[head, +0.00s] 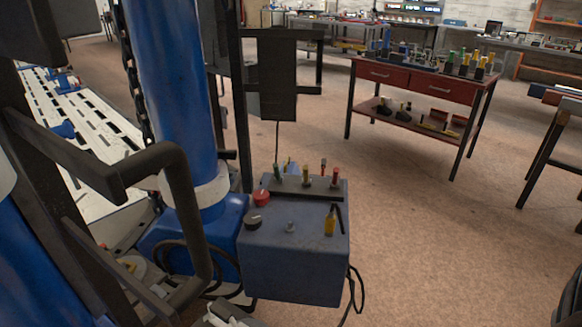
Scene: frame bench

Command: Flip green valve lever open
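A blue-grey control box (295,255) stands in the lower middle of the head view, beside a blue column. A dark strip on its top carries several small upright levers. The lever with a green handle (277,172) is at the left end of this row. Yellow-handled (306,174) and red-handled (335,178) levers stand to its right. The green lever looks roughly upright; it is too small to tell whether it is open or closed. I cannot make out either gripper in the head view, and nothing is seen touching the levers.
The box top also holds a red button (261,197), a black knob (253,221) and a yellow-handled lever (330,224). A dark bent bar (180,190) and blue column (170,90) crowd the left. A red workbench (420,85) stands behind; open floor (430,240) lies right.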

